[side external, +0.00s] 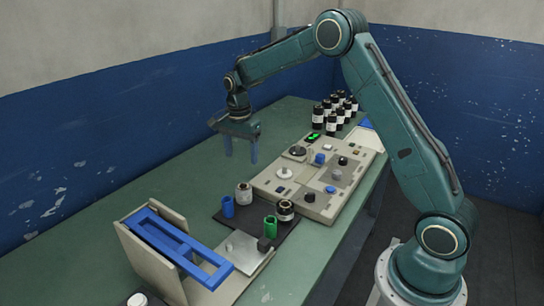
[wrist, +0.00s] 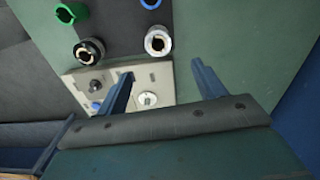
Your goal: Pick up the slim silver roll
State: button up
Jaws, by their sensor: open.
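A slim silver roll (side external: 244,193) stands upright on a dark mat (side external: 222,219) in the side view, beside a blue roll (side external: 227,206). A dark-sided roll (side external: 285,210) and a green roll (side external: 270,228) stand on the same mat. My gripper (side external: 241,158) points down above the green table, apart from the rolls. Its two blue fingers are spread, with nothing held between them. The fingers also show in the wrist view (wrist: 162,70).
A beige control panel (side external: 262,181) with knobs lies right of the mat. Several dark bottles (side external: 333,113) stand at the back. A beige and blue frame (side external: 175,246) stands at the front left, near a metal plate (side external: 242,249). The green table (side external: 160,190) is clear on the left.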

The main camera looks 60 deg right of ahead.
aim_at(244, 187)
jog(key=shift+f, duration=0.15)
jog(key=shift+f, duration=4.2)
jog(key=shift+s+f, duration=0.15)
jog(key=shift+f, duration=2.45)
jog(key=c, duration=1.1)
jog(key=shift+r, duration=0.15)
